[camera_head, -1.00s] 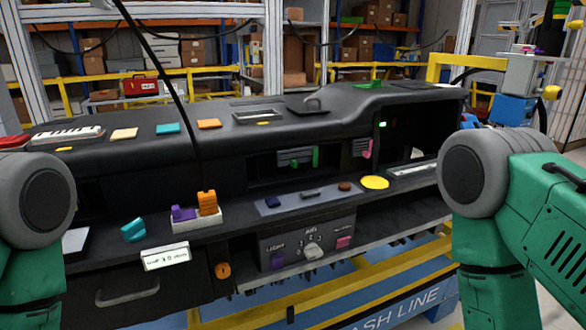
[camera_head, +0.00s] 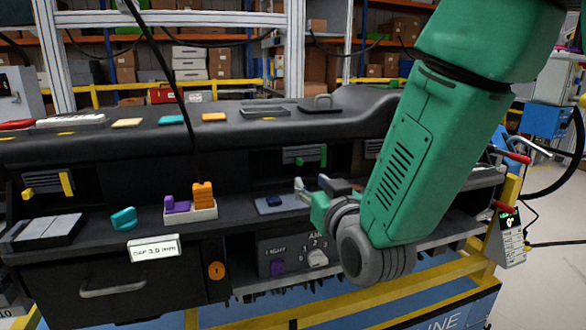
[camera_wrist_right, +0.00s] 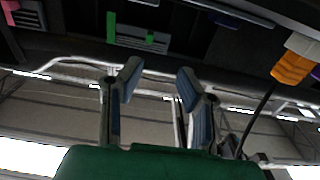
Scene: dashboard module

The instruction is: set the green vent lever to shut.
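The green vent lever (camera_head: 323,155) stands upright at the right end of a grey slatted vent (camera_head: 300,156) in the dashboard's middle recess. A small green tab shows on the vent's lower slats. The wrist view, which looks inverted, shows the green lever (camera_wrist_right: 111,27) and the vent (camera_wrist_right: 138,44) beyond my fingers. My right gripper (camera_head: 311,184) is in front of the dashboard, below the lever and apart from it. In the wrist view my right gripper (camera_wrist_right: 158,76) has its two fingers spread with nothing between them. My left gripper is out of view.
A white tray (camera_head: 203,213) with purple and orange blocks stands left of my right gripper on the lower shelf. A knob panel (camera_head: 290,259) lies below. Another vent with a yellow lever (camera_head: 66,184) is at the left. A black cable hangs before the dashboard.

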